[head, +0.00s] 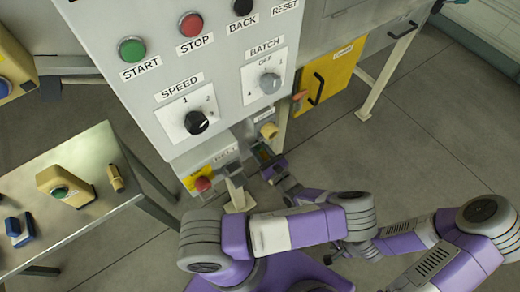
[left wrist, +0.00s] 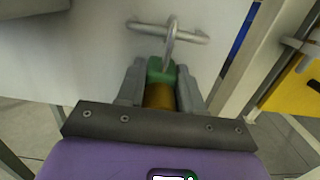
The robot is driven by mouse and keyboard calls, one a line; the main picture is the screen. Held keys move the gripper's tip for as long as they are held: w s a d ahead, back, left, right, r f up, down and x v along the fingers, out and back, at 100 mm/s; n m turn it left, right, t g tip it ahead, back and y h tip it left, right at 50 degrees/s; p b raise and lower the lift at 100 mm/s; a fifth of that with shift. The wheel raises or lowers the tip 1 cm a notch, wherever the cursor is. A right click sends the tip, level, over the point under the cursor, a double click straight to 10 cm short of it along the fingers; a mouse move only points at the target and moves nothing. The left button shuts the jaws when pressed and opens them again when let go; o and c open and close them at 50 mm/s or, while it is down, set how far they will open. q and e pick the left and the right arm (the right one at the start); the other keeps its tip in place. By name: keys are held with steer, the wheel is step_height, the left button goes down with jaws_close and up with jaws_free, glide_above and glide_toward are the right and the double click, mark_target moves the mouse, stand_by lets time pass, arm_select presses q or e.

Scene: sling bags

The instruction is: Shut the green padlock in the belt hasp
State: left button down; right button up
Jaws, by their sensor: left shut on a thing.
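The green padlock (left wrist: 160,72) is in the left wrist view, with a green upper part and an amber lower part. My left gripper (left wrist: 160,92) is shut on its body from both sides. Its grey shackle (left wrist: 171,42) stands upright and crosses a horizontal metal bar (left wrist: 150,30) in front of a pale panel. I cannot tell whether the shackle is fully closed. In the head view my left gripper (head: 268,162) is low beside the machine's front, and the padlock is too small there to make out well. The lettering near the hasp is unreadable. My right gripper does not show.
A control cabinet (head: 150,85) with buttons and knobs stands above the gripper. A red knob (head: 203,184) on a yellow plate is left of it. A yellow door (head: 330,75) is at right.

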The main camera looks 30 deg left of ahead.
arm_select(q)
steer(key=shift+r+p, duration=0.9)
steer(key=shift+r, duration=0.25)
steer(key=v, duration=0.8)
stand_by(0.5)
